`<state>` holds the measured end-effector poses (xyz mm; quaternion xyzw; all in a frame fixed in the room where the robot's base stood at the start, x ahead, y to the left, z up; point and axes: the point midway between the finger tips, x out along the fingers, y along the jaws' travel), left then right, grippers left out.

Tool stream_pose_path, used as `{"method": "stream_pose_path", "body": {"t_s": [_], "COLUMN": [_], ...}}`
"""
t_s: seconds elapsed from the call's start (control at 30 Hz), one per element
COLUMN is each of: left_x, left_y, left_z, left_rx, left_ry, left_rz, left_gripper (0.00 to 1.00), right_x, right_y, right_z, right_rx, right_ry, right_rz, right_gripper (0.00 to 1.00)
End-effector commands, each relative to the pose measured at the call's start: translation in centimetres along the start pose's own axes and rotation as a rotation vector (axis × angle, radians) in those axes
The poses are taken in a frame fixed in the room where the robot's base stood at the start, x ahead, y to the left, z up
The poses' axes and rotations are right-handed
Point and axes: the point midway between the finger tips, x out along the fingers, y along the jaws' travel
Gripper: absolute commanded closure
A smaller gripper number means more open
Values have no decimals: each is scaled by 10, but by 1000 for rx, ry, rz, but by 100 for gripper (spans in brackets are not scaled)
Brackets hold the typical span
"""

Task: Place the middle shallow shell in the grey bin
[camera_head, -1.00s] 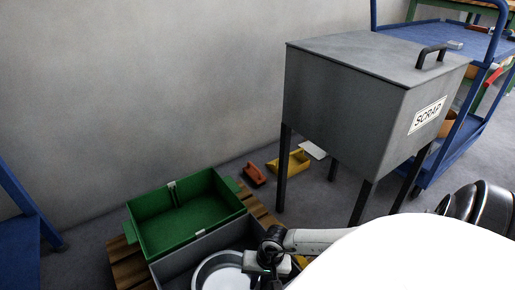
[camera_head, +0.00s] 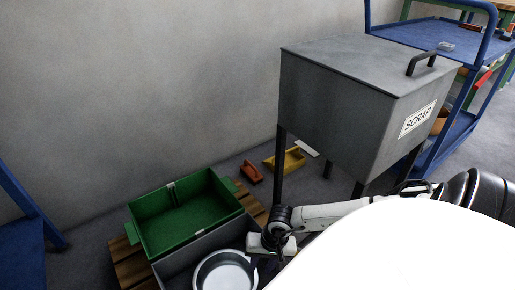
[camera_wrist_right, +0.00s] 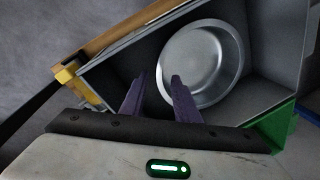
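A shallow silver round shell (camera_head: 225,273) lies inside the grey bin (camera_head: 192,247), which stands beside the green bin; its lower edge is cut off in the head view. The shell (camera_wrist_right: 207,62) shows whole in the right wrist view, on the bin's dark floor. My right gripper (camera_wrist_right: 157,80) is open, its two purple fingers apart with nothing between them. They are over the bin beside the shell, the right-hand finger near its rim; I cannot tell whether it touches. In the head view the right gripper (camera_head: 262,250) is over the bin's right side. My left gripper is not in view.
An empty green bin (camera_head: 185,215) is on a wooden pallet (camera_head: 127,262) behind. A grey SCRAP box (camera_head: 350,105) on legs stands right of it. Yellow (camera_head: 285,161) and orange (camera_head: 250,173) items lie on the floor. A blue cart (camera_head: 445,150) is at right, with dark shiny round shapes (camera_head: 480,195) in front.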

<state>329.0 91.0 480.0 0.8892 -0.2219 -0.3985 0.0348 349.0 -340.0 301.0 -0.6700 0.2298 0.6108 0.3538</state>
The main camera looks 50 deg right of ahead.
Motion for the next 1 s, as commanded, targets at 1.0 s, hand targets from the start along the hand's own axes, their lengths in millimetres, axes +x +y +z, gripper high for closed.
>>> {"method": "stream_pose_path", "body": {"t_s": [1.0], "left_x": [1], "left_y": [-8], "left_z": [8], "left_rx": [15], "left_ry": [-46], "left_rz": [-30], "left_gripper": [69], "right_x": [-29], "right_y": [-19], "right_z": [16], "right_rx": [50], "right_ry": [-38], "right_rz": [-66], "right_gripper": [71]}}
